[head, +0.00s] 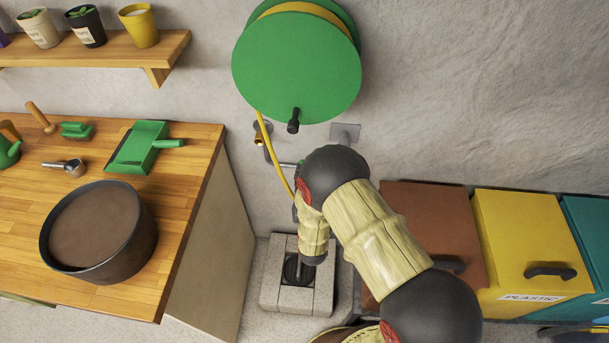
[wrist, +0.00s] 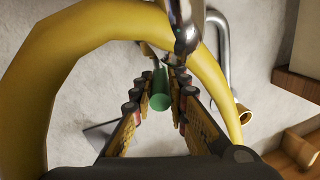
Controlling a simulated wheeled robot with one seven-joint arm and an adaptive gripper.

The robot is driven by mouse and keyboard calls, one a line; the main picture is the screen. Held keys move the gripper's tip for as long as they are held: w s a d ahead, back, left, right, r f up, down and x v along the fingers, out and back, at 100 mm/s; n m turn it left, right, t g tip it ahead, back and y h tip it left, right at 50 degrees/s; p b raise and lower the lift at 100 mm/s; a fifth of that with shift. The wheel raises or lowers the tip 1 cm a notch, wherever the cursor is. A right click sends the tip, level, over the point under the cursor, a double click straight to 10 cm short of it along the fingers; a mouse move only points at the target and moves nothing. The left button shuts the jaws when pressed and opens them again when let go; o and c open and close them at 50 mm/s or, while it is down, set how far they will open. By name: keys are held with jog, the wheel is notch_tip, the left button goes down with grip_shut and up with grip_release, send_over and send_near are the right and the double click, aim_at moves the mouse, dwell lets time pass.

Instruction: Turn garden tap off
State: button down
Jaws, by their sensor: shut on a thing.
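The garden tap's green handle (wrist: 160,101) is a small cylinder between the fingers of my gripper (wrist: 163,82) in the wrist view. The fingers are shut on it from both sides. The metal tap body (wrist: 187,28) is just above the fingertips in that view. In the head view the tap's metal pipe (head: 287,164) shows on the wall below the hose reel. My arm hides most of the tap and the gripper there. The yellow hose (head: 273,158) runs down from the reel and arches close across the wrist view (wrist: 70,50).
A green hose reel (head: 297,70) hangs above the tap. A stone drain (head: 272,288) lies below. A wooden bench (head: 186,190) with a dark pot (head: 125,245) stands at left. Brown (head: 430,215) and yellow (head: 520,235) bins stand at right.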

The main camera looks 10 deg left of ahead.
jog(key=shift+a+m+t+h+b, duration=0.15)
jog(key=shift+a+m+h+b, duration=0.2)
jog(key=shift+m+h, duration=0.45)
jog(key=shift+a+m+t+h+b, duration=0.2)
jog(key=shift+m+h+b, duration=0.25)
jog(key=shift+h, duration=0.55)
jog(key=c, duration=1.7)
grip_release()
jog(key=shift+c, duration=0.2)
jog(key=s, duration=1.2)
jog(key=shift+d, duration=0.3)
